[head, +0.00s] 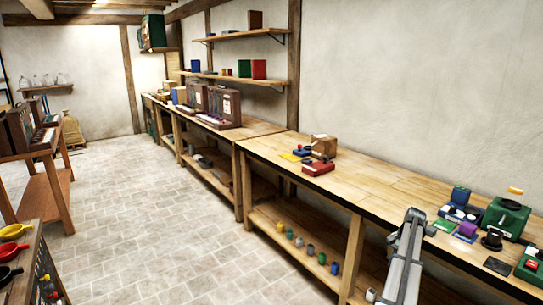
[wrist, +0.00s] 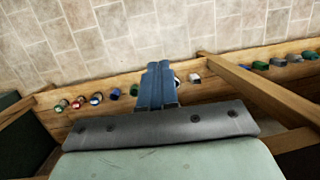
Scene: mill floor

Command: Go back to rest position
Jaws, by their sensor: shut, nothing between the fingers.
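My gripper (wrist: 159,68) shows in the wrist view with its two blue-grey fingers side by side and together, nothing between them. Beyond the fingers are a wooden lower shelf (wrist: 225,88) and the tiled floor. In the head view my grey arm rises from the bottom edge at the right, in front of the workbench (head: 350,178). I cannot make out the fingertips there.
A green device (head: 506,218) and several small blocks stand on the bench's near right end. A red box (head: 318,167) and a brown box (head: 323,146) sit farther left. Several small cylinders (head: 311,250) line the lower shelf. The tiled floor (head: 165,220) is clear.

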